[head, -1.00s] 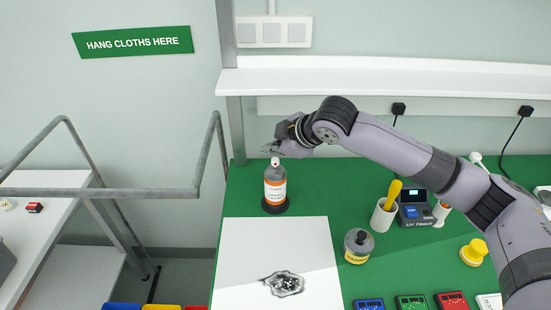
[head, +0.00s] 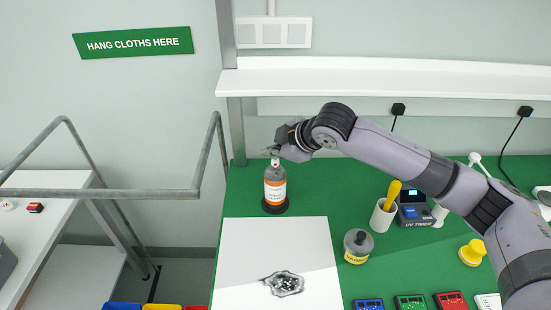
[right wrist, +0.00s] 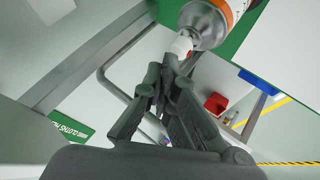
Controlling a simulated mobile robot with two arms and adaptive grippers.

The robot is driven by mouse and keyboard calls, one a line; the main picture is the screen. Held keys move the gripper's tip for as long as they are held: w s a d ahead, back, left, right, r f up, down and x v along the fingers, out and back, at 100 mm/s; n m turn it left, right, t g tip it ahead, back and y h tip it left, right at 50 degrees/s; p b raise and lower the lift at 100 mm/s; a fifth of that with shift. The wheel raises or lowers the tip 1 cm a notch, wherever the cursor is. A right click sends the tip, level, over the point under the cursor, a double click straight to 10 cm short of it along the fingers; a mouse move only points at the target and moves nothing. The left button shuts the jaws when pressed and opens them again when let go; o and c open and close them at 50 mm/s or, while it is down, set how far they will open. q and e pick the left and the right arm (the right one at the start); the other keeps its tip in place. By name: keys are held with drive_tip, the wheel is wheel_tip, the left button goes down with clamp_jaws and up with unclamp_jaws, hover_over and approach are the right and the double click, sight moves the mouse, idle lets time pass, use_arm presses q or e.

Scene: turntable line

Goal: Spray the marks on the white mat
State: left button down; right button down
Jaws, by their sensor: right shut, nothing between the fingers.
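The white mat (head: 250,255) lies on the green table top. A dark grey speckled mark (head: 284,284) is on its lower part. A spray can (head: 275,186) with an orange and white label stands upright on a dark round base (head: 276,209) behind the mat. My right gripper (head: 274,153) is at the can's white nozzle, its fingers shut with nothing between them. In the right wrist view the shut fingertips (right wrist: 168,65) are close beside the nozzle (right wrist: 180,46) of the can (right wrist: 205,22); I cannot tell whether they touch it. My left gripper is not in view.
A grey jar (head: 358,246), a white cup (head: 383,217) with a yellow handle, a timer (head: 414,208) and a yellow-capped item (head: 473,252) stand to the right. Small coloured boxes (head: 411,303) line the front. A shelf (head: 390,80) is above; a metal rail (head: 100,193) is at left.

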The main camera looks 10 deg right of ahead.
sight(273, 162)
drive_tip(key=shift+f, duration=0.3)
idle(0.4)
drive_tip(key=shift+r, duration=0.1)
drive_tip(key=shift+r+p, duration=0.65)
drive_tip(key=shift+p, duration=0.4)
wheel_tip(273, 162, up, 6)
drive_tip(key=p, duration=0.7)
drive_tip(key=shift+f, duration=0.1)
idle(0.3)
